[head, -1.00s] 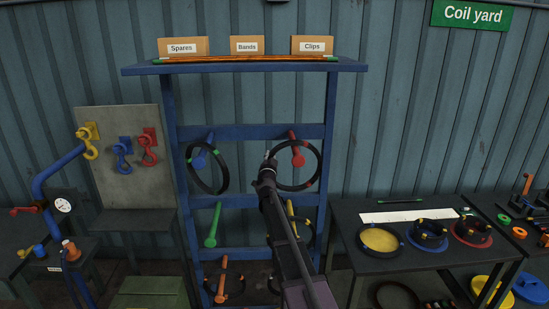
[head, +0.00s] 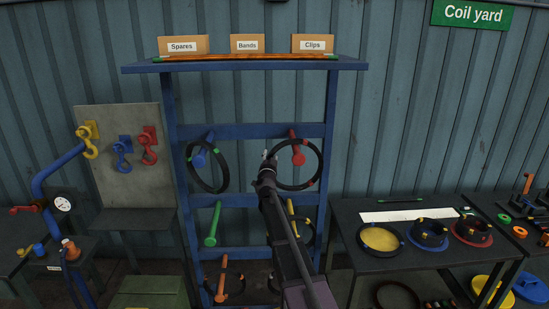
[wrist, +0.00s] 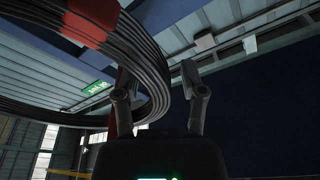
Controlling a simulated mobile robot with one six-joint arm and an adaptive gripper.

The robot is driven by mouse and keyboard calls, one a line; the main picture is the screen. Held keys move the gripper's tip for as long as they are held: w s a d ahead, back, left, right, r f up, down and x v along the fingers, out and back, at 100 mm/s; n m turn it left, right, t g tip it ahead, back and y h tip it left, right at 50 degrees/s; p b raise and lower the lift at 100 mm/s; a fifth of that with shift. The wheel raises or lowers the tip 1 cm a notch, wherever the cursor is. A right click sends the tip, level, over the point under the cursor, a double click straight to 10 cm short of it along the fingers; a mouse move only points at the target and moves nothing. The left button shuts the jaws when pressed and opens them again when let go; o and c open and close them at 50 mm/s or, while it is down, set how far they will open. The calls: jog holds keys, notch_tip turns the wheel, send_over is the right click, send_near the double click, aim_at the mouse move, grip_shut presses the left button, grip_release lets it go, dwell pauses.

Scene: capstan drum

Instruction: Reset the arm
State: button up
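My gripper (head: 268,156) is raised in front of the blue rack, at the left edge of the black coil (head: 320,165) on the red peg (head: 298,153). In the wrist view my gripper (wrist: 158,85) has its two fingers apart. The coil (wrist: 153,65), with a red band (wrist: 90,22), arches over the left finger and shows in the gap between the fingers. I see no clamping on it; whether a finger touches it I cannot tell. My arm hides part of the rack's middle.
The blue rack (head: 250,132) also has a coil (head: 191,172) around a blue peg, and a green peg (head: 213,224). A board with hooks (head: 118,178) and a valve pipe stand left. A dark table (head: 398,264) with round trays stands right.

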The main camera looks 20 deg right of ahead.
dwell(0.3)
jog(key=shift+s, duration=0.1)
jog(key=d+r+v, duration=0.1)
jog(key=v, duration=0.8)
jog(key=s+r+v, duration=0.1)
jog(key=r+v, duration=0.1)
jog(key=v, duration=0.7)
jog(key=shift+s+d+r, duration=0.2)
jog(key=shift+s+d, duration=0.05)
jog(key=shift+s, duration=0.3)
dwell(0.3)
